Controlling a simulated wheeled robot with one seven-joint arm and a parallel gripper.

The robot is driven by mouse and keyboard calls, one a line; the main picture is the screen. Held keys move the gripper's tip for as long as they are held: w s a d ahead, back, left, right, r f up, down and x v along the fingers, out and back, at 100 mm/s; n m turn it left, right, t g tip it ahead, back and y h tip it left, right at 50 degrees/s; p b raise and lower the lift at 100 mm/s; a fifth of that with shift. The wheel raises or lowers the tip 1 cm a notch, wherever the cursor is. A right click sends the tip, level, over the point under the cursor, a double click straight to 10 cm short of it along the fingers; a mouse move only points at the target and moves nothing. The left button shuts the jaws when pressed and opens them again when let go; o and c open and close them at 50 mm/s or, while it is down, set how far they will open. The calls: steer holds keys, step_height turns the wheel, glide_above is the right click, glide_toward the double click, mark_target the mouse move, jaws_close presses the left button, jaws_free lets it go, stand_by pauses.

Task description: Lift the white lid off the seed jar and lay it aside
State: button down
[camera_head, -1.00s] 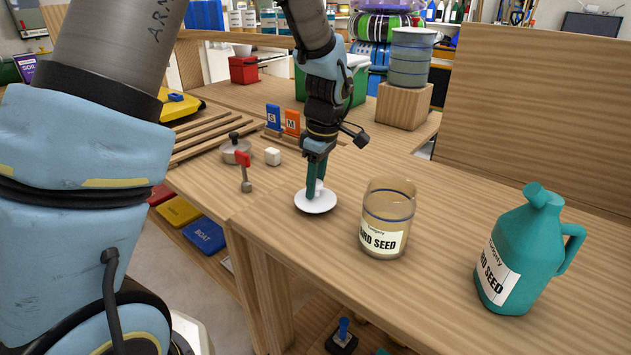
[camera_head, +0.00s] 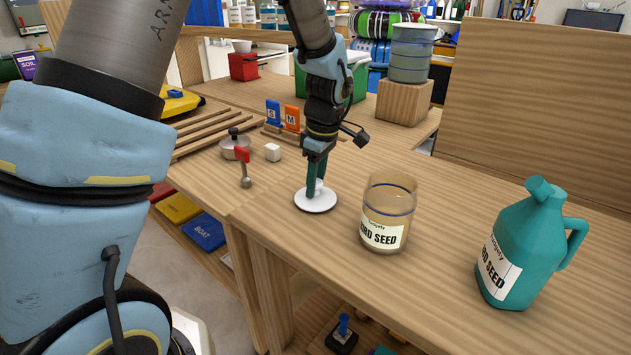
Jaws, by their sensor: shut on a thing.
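The seed jar (camera_head: 388,213) is a clear jar with a "BIRD SEED" label, standing upright and uncovered on the wooden table. The white lid (camera_head: 316,203) is a round disc to the left of the jar, apart from it, at or just above the tabletop; I cannot tell whether it touches the wood. My gripper (camera_head: 316,188) points down with its green fingers shut on the lid's knob. The fingers hide part of the knob.
A teal bird seed jug (camera_head: 522,248) stands to the right of the jar. The table's front edge is close to the lid.

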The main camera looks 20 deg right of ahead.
steer(key=shift+c, duration=2)
jaws_free()
step_height(320, 180, up, 11)
steer(key=s+b, duration=0.1)
steer(key=shift+d+f, duration=0.15)
steer(key=shift+d, duration=0.3)
steer(key=w+a+f+m+p, duration=0.15)
steer(key=a+m, duration=0.25)
steer(key=a, duration=1.4)
steer(key=s+a+f+m, duration=0.1)
steer(key=s+a+m, duration=0.1)
steer(key=a, duration=0.4)
steer(key=s+a+f+m+h, duration=0.1)
steer(key=s+a+f+m, duration=0.1)
steer(key=a, duration=0.5)
steer(key=shift+s+m+t+p, duration=0.25)
steer(key=shift+m+t+p, duration=0.05)
steer(key=shift+m, duration=0.3)
